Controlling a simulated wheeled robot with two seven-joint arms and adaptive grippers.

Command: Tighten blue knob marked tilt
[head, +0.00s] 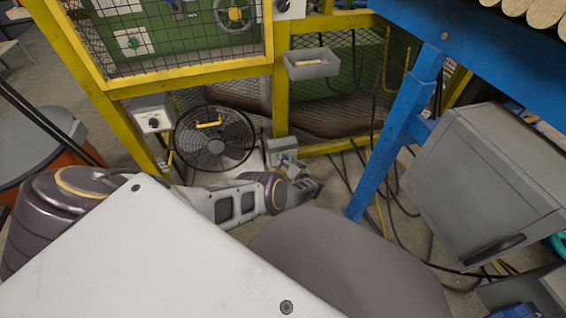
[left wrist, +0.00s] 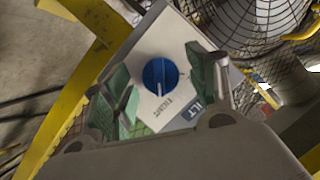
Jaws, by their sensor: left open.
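The blue knob (left wrist: 160,76) is round with a pale pointer line. My left gripper (left wrist: 158,64) is open, with one green-padded finger on each side of the knob. No contact with the knob is visible. In the head view, my left gripper (head: 299,183) is low, beside a small grey box (head: 283,150) near the yellow frame. The knob cannot be made out there. My right gripper is not in view.
A round floor fan (head: 214,138) stands left of the box. A yellow mesh guard (head: 180,80) rises behind. Another control box (head: 153,119) hangs at left. A blue table leg (head: 392,140), grey cabinet (head: 480,185) and floor cables are at right.

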